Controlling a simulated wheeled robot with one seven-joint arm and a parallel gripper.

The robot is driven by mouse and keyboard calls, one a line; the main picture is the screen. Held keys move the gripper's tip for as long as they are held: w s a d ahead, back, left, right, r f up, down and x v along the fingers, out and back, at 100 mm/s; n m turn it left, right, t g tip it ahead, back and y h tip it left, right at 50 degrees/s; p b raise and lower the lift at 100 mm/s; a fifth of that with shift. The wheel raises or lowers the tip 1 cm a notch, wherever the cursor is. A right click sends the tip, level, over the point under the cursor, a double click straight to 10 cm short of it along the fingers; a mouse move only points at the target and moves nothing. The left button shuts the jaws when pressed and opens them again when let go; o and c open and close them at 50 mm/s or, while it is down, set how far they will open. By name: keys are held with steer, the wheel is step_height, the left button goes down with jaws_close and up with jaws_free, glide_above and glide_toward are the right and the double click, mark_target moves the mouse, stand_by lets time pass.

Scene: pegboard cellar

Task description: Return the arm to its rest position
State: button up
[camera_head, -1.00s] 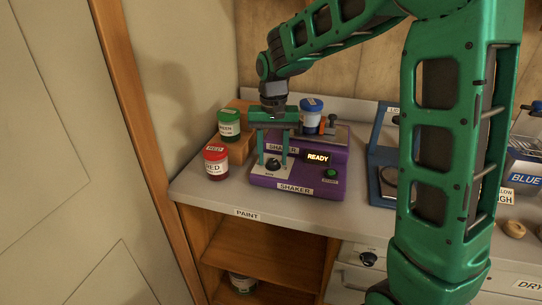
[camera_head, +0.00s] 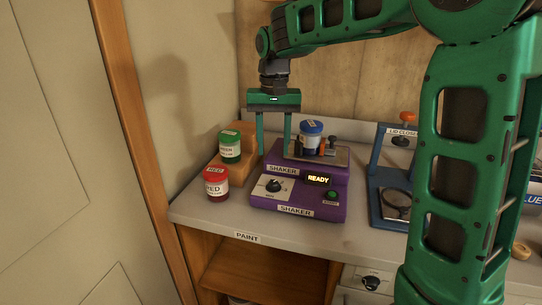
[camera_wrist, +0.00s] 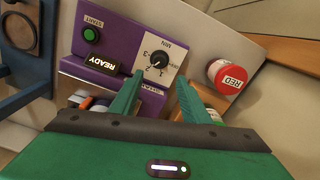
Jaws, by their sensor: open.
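My green arm crosses the head view from the right. My gripper (camera_head: 273,152) hangs above the back of the purple shaker (camera_head: 264,202), fingers pointing down. The fingers are apart with nothing between them, and they also show open in the wrist view (camera_wrist: 158,90). The shaker has a black dial (camera_wrist: 159,60), a green start button (camera_wrist: 92,34) and a lit READY display (camera_head: 319,179). A blue-lidded jar (camera_head: 311,136) stands on the shaker's platform, just right of my gripper and apart from it.
A red jar (camera_head: 217,184) and a green jar (camera_head: 230,146) stand left of the shaker, the green one by a wooden block (camera_head: 245,150). A blue lid-closing press (camera_head: 388,202) stands to the right. A wall and door are at left. The counter front (camera_head: 290,232) is clear.

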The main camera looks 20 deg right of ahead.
steer(key=shift+r, duration=0.1)
stand_by(0.4)
steer(key=s+d+f+m, duration=0.1)
steer(key=s+d+f, duration=0.2)
steer(key=s+d, duration=1.25)
steer(key=s+f, duration=0.3)
steer(key=s, duration=0.5)
steer(key=s+d+f+m, duration=0.1)
steer(key=s+f, duration=0.2)
steer(key=s, duration=0.6)
steer(key=shift+d+f, duration=0.15)
steer(key=shift+f, duration=0.25)
steer(key=shift+w+f, duration=0.25)
steer(key=shift+w, duration=0.35)
